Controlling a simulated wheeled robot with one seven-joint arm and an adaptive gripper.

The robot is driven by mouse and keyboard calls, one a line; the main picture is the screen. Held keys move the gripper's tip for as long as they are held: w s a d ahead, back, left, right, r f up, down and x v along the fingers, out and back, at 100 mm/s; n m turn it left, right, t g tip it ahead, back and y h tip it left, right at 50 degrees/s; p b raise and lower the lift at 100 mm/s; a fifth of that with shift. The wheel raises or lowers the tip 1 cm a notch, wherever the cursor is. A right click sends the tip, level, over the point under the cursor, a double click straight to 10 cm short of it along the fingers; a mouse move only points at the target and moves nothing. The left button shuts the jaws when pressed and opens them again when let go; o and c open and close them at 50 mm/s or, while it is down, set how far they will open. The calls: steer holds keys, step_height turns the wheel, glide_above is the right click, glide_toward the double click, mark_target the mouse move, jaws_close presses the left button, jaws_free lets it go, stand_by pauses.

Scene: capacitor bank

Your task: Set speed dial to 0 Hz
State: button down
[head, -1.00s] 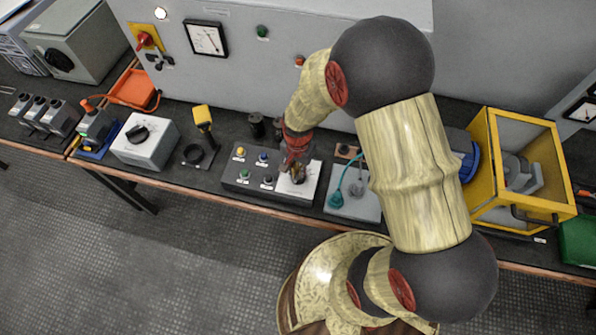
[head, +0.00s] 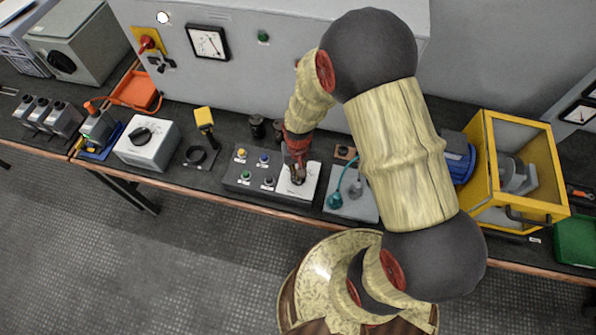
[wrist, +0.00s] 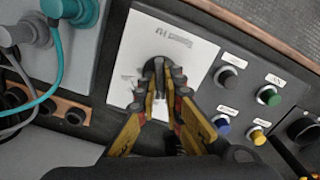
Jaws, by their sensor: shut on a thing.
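The speed dial is a dark knob (wrist: 158,66) on a white plate (wrist: 192,52), which also shows at the right end of the grey control box in the head view (head: 311,184). My gripper (wrist: 164,76) reaches down onto the dial and its fingers are closed around the knob. In the head view my gripper (head: 298,180) stands over the white plate. The fingers cover most of the knob, so its pointer and setting cannot be read. The small print on the plate is not legible.
Several coloured push buttons (head: 263,157) sit left of the dial on the same control box. A grey plate with teal plugs and cables (head: 350,203) lies just right of it. A yellow-framed guard (head: 480,190) stands further right. A white box with a black knob (head: 147,148) is at left.

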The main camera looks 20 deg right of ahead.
steer(key=n, duration=0.3)
steer(key=shift+n+p, duration=0.3)
steer(key=shift+p, duration=0.1)
steer(key=shift+n+p, duration=0.35)
steer(key=shift+n, duration=1.45)
steer(key=c, duration=1.9)
jaws_free()
step_height(320, 180, up, 12)
